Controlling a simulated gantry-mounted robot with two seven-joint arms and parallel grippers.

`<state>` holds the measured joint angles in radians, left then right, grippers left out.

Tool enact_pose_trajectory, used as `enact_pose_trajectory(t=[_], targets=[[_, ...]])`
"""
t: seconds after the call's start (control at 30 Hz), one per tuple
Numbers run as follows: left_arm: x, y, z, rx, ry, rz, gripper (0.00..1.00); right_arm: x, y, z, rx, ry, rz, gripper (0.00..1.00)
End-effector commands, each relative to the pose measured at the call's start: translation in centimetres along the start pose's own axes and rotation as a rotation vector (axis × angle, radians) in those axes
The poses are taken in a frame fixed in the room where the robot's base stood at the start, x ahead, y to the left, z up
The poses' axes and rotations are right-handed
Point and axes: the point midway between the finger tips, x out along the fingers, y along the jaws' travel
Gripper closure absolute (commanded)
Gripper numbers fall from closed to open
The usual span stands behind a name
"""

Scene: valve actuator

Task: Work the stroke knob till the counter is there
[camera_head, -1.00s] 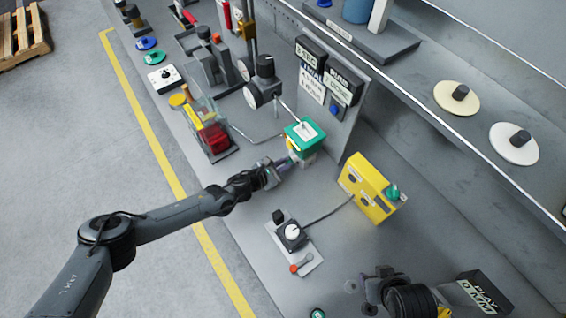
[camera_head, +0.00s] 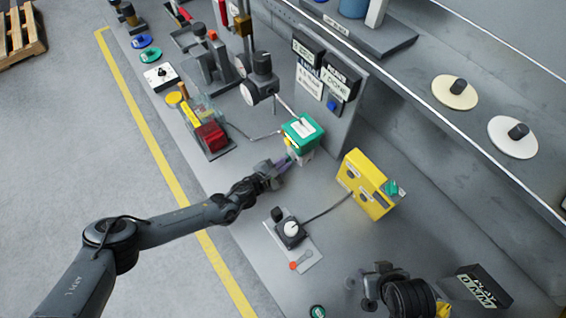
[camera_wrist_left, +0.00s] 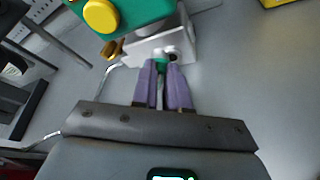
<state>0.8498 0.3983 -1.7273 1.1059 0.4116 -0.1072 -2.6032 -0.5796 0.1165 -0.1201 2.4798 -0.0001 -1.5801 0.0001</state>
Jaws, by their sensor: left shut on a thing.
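The valve actuator has a green top housing (camera_head: 303,131) above a pale block; both show large in the left wrist view, as the green housing (camera_wrist_left: 120,12) and the pale block (camera_wrist_left: 165,42). My left gripper (camera_head: 288,163) reaches in from the left at the block's front. In the left wrist view its purple fingers (camera_wrist_left: 163,70) are closed at a small green knob (camera_wrist_left: 160,63), mostly hidden between the tips. Dark signs (camera_head: 341,80) stand on the panel behind; their small lettering is hard to read. My right gripper (camera_head: 362,289) is at the bottom, small and unclear.
A yellow box (camera_head: 365,187) with a green knob (camera_head: 392,187) stands right of the actuator. Bare bench lies between.

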Motion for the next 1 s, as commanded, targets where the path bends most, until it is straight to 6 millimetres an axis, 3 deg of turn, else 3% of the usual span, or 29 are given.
enact_pose_trajectory(t=[0.07, 0.1, 0.23, 0.67, 1.0], targets=[[0.0, 0.0, -0.1, 0.0, 0.001, -0.001, 1.0, 0.0, 0.0, 0.0, 0.001, 0.0, -0.001, 0.57], [0.0, 0.0, -0.1, 0.0, 0.001, -0.001, 0.82, 0.0, 0.0, 0.0, 0.002, 0.0, -0.001, 0.57], [0.0, 0.0, -0.1, -0.001, 0.001, -0.001, 0.62, 0.0, 0.0, 0.0, 0.002, 0.0, -0.001, 0.57], [-0.7, 0.0, -0.1, -0.001, 0.001, -0.001, 0.61, -0.1, 0.1, 0.0, -0.003, -0.001, 0.003, 0.57], [-5.5, 0.1, -0.1, -0.003, 0.002, -0.001, 0.61, -0.8, 0.2, -0.2, -0.008, -0.001, 0.006, 0.57]])
